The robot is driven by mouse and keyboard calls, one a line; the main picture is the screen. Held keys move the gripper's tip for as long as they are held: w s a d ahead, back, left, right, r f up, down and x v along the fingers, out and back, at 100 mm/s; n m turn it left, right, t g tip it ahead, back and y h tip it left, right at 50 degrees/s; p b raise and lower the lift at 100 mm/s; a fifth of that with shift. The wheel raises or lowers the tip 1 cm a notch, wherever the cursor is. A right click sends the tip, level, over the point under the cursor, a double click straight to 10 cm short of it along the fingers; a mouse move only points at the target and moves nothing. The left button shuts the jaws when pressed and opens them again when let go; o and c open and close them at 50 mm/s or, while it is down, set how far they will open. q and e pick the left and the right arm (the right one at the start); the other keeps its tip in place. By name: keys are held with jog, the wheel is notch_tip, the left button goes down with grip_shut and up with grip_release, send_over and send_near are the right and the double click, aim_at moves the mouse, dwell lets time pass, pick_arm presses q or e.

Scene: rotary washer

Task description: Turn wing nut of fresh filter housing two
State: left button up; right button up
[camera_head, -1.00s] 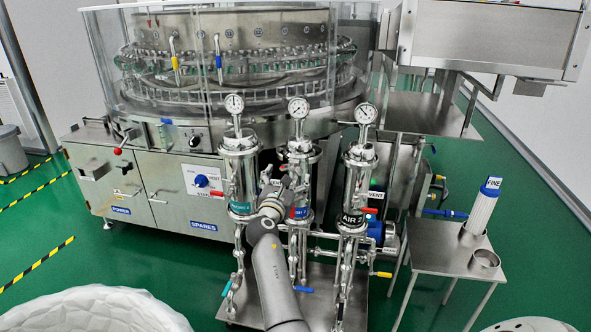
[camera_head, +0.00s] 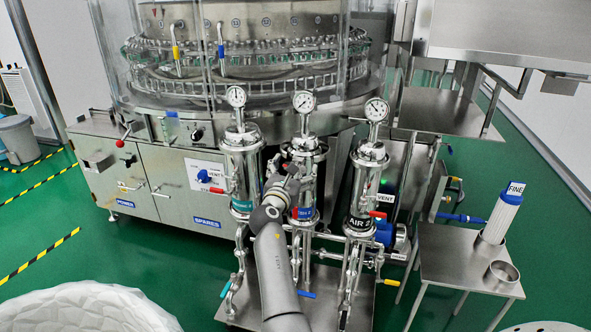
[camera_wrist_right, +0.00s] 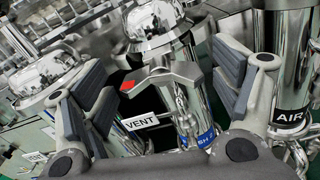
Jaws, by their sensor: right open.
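Fresh filter housing two is the middle shiny steel cylinder (camera_head: 306,165), with a blue label and a gauge on top. In the right wrist view its body (camera_wrist_right: 190,118) shows a blue label partly reading "SH 2". A grey metal wing nut (camera_wrist_right: 168,75) stands out at its front, with a red tip beside its left end. My right gripper (camera_head: 286,178) is at the front left of this housing. In the wrist view the right gripper (camera_wrist_right: 160,88) is open, its padded fingers on either side of the wing nut, with gaps visible. My left gripper is not in view.
The teal-labelled housing (camera_head: 242,165) stands close on the left and the AIR 2 housing (camera_head: 369,180) close on the right. A white VENT tag (camera_wrist_right: 142,122) hangs near the wing nut. A side table (camera_head: 450,258) stands at the right with a FINE filter (camera_head: 500,215).

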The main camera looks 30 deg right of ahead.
jog(key=c, duration=1)
